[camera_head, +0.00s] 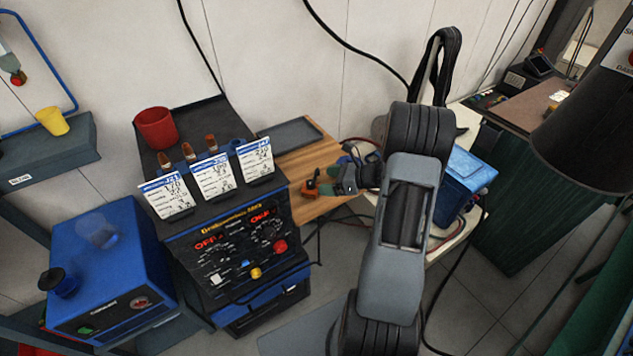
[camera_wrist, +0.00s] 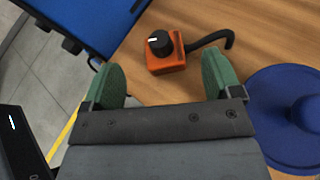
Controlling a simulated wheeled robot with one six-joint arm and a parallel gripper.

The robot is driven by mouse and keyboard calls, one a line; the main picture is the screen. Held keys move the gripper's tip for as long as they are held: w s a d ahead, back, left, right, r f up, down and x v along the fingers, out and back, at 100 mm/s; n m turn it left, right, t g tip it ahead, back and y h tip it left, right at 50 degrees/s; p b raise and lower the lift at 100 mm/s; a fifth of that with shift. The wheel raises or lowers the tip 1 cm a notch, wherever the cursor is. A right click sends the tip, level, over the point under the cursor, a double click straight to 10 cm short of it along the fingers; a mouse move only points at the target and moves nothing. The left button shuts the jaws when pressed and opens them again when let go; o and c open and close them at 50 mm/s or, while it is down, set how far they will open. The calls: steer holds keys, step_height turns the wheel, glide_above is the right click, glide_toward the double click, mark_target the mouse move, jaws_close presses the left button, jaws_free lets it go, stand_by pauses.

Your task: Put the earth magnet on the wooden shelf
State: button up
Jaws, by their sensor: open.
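The earth magnet appears to be the orange block with a black knob and a bent black stem (camera_wrist: 168,60). It rests on the wooden shelf (camera_wrist: 265,25), and it also shows in the head view (camera_head: 310,189) near the shelf's front edge. The shelf's light wood top (camera_head: 300,166) lies right of the black welding machine. My gripper (camera_head: 340,179) is just right of the magnet. In the wrist view my gripper (camera_wrist: 162,72) is open, its green fingers either side of the orange block with a gap to each; I cannot tell their height above the wood.
A dark tray (camera_head: 289,135) lies at the back of the shelf. The welding machine (camera_head: 232,245) with cards and a red cup (camera_head: 156,128) stands left. A blue round knobbed object (camera_wrist: 290,115) is close to my right finger. A blue box (camera_head: 466,178) stands right of my arm.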

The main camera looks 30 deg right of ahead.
steer(key=v, duration=0.5)
steer(key=s+a+r+n+g+h, duration=0.3)
steer(key=s+a+r+n+h, duration=0.2)
steer(key=a+n, duration=0.4)
steer(key=s+a+r+n+g+h, duration=0.2)
steer(key=s+a+r+n+h, duration=0.3)
steer(key=n, duration=1.3)
steer(key=s+a+r, duration=0.2)
steer(key=s+a, duration=0.2)
steer(key=s, duration=0.1)
steer(key=shift+a+r+n+g, duration=0.2)
steer(key=shift+r+n+g, duration=0.1)
steer(key=shift+r+g, duration=0.1)
step_height(320, 180, up, 4)
steer(key=p, duration=0.3)
steer(key=shift+r+p, duration=0.1)
steer(key=shift+p, duration=0.2)
steer(key=shift+s, duration=0.1)
